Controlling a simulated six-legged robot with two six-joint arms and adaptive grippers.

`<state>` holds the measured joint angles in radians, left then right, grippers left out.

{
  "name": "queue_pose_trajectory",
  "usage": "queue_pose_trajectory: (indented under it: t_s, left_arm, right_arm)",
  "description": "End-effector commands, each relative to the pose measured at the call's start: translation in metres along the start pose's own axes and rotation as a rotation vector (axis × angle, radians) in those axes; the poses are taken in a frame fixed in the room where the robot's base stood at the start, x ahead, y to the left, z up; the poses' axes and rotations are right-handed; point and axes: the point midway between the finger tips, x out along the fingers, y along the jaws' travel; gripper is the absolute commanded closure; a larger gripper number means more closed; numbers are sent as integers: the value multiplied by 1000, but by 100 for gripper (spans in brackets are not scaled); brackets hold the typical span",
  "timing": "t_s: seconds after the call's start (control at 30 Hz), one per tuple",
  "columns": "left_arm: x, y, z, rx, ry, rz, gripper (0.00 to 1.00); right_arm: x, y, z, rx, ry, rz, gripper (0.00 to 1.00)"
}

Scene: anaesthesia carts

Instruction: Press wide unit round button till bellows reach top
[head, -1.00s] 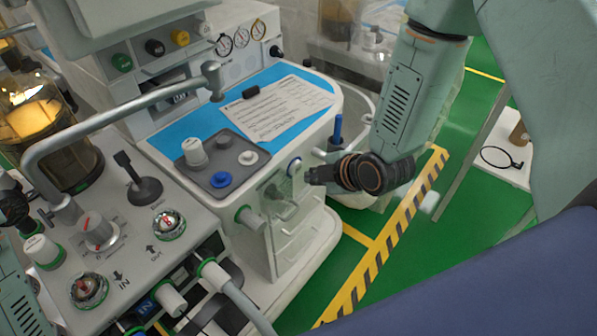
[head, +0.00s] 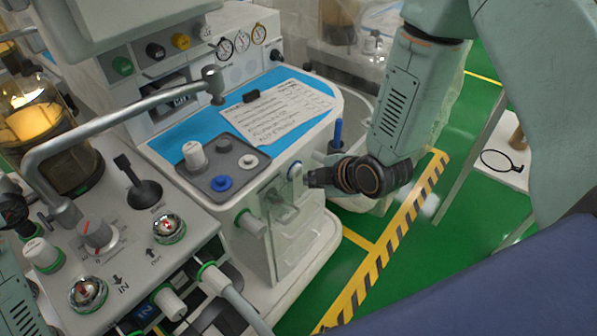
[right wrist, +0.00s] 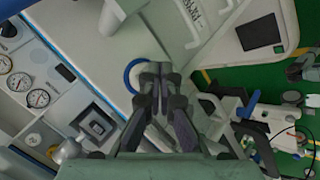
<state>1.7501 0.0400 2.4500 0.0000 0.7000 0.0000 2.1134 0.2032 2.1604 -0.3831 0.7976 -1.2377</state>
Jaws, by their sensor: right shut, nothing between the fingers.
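The wide unit (head: 255,185) is a white cart with a blue top. Its round button (head: 294,170), pale with a blue rim, sits on the side below the top edge. My right gripper (head: 308,180) is shut and empty, its tips close beside the button. In the right wrist view, the shut fingers (right wrist: 160,70) partly cover the blue-rimmed button (right wrist: 130,74); I cannot tell whether they touch it. The yellow-orange bellows (head: 32,122) stand in a clear cylinder at far left, with space above them. A dark part of my left arm shows at the left edge; its fingers cannot be made out.
A grey panel (head: 232,180) with a blue knob (head: 221,183) lies on the unit's top. A metal tube (head: 110,118) arches over the nearer cart. A clear bracket (head: 282,205) hangs below the button.

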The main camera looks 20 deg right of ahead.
Motion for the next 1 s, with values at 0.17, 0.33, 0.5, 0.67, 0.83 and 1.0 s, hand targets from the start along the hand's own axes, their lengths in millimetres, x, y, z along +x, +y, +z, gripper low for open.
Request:
queue_pose_trajectory:
  t_s: [0.17, 0.33, 0.5, 0.67, 0.83, 1.0]
  left_arm:
    - [0, 0, 0, 0, 0, 0, 100]
    - [0, 0, 0, 0, 0, 0, 100]
    - [0, 0, 0, 0, 0, 0, 100]
    - [-1, 0, 0, 0, 0, 0, 100]
    - [-1, 0, 0, 0, 0, 0, 100]
    - [-1, 0, 0, 0, 0, 0, 100]
  right_arm:
    - [0, 0, 0, 0, 0, 0, 100]
    - [0, 0, 0, 0, 0, 0, 100]
    - [0, 0, 0, 0, 0, 0, 100]
    - [4, 3, -3, -1, 0, 0, 100]
    - [5, 4, -4, 0, 0, 0, 100]
    - [5, 4, -4, 0, 0, 0, 100]
